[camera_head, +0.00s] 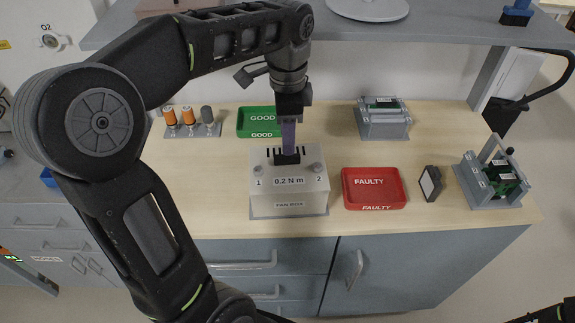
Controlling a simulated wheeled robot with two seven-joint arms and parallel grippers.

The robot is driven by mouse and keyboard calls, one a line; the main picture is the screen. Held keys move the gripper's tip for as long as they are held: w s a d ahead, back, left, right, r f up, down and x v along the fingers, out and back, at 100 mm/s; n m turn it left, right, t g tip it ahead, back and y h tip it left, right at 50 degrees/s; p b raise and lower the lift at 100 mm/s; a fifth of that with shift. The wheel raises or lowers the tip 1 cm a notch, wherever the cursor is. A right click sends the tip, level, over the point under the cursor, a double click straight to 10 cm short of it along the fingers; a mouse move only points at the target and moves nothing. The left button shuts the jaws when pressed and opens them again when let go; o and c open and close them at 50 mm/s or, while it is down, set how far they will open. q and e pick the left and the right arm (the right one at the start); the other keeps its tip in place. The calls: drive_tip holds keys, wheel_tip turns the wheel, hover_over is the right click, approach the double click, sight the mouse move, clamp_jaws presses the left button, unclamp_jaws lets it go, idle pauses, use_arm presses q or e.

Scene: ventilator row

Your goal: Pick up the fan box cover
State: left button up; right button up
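The fan box cover (288,182) is the grey top of the fan box (290,205) near the middle of the bench. It carries the print "0.2 N m" and screws marked 1 and 2. A black handle (285,159) stands at the back of its top. My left gripper (288,148) points straight down, with its purple fingers right at the handle. The fingers show as one narrow strip, so I cannot tell whether they grip the handle. My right gripper is not in view; only a dark piece of my arm shows at the bottom right.
A green GOOD tray (259,134) stands behind left, and a red FAULTY tray (374,205) stands to the right. A dark block (430,183) and grey fixtures (383,122) (491,186) are further right. Orange-topped posts (189,117) stand at left. A shelf (420,28) overhangs the back.

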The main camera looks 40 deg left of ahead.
sight(288, 165)
use_arm(q)
drive_tip(key=shift+f, duration=0.1)
wheel_tip(288, 165, down, 5)
drive_tip(key=shift+f+p, duration=0.1)
drive_tip(key=shift+p, duration=0.55)
drive_tip(key=shift+c, duration=0.4)
clamp_jaws()
idle(0.5)
